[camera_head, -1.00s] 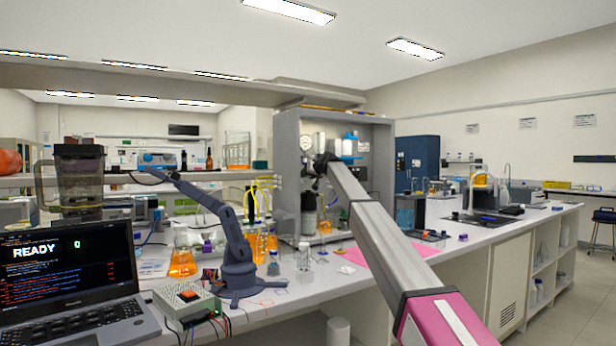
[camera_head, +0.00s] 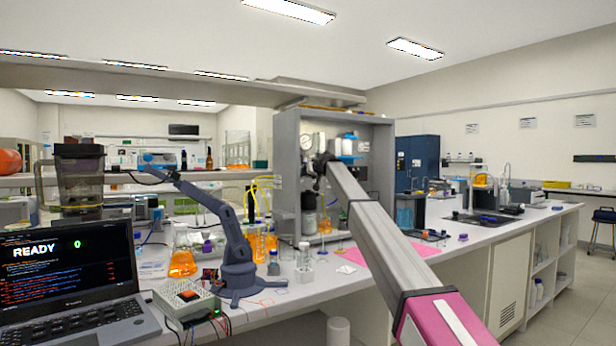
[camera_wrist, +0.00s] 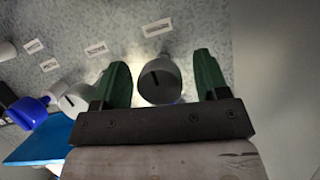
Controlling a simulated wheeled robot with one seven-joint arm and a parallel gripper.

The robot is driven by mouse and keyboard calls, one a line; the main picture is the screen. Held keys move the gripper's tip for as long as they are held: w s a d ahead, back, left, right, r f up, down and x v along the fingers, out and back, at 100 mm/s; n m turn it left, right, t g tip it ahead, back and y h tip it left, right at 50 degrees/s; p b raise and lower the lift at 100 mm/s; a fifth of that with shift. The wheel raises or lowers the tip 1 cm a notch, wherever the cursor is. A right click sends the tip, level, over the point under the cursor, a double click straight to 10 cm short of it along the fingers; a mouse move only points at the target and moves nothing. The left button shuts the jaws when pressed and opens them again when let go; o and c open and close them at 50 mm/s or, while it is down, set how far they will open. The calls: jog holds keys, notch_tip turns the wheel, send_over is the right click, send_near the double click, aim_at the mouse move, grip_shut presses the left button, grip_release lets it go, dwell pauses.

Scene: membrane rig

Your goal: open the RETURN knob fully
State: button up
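In the wrist view a grey round knob (camera_wrist: 160,84) with a dark pointer slot stands between the two green fingers of my gripper (camera_wrist: 160,68). The fingers are spread, with a gap visible on each side of the knob. A label (camera_wrist: 158,27) sits above this knob, but its text is too small to read, so I cannot confirm that it says RETURN. In the head view my gripper is at the front of the grey rig cabinet (camera_head: 287,180), just below a round gauge (camera_head: 306,142). My own arm hides the knob there.
In the wrist view, left of my gripper, are another pale knob (camera_wrist: 76,98), a blue fitting (camera_wrist: 28,112) and a blue plate (camera_wrist: 42,140). In the head view a small blue-grey robot arm (camera_head: 238,248), orange flasks (camera_head: 183,262) and a laptop (camera_head: 75,270) stand left on the bench.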

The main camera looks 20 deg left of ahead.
jog(key=shift+r, duration=0.1)
jog(key=v, duration=1)
jog(key=shift+s+d, duration=0.2)
jog(key=shift+d, duration=0.05)
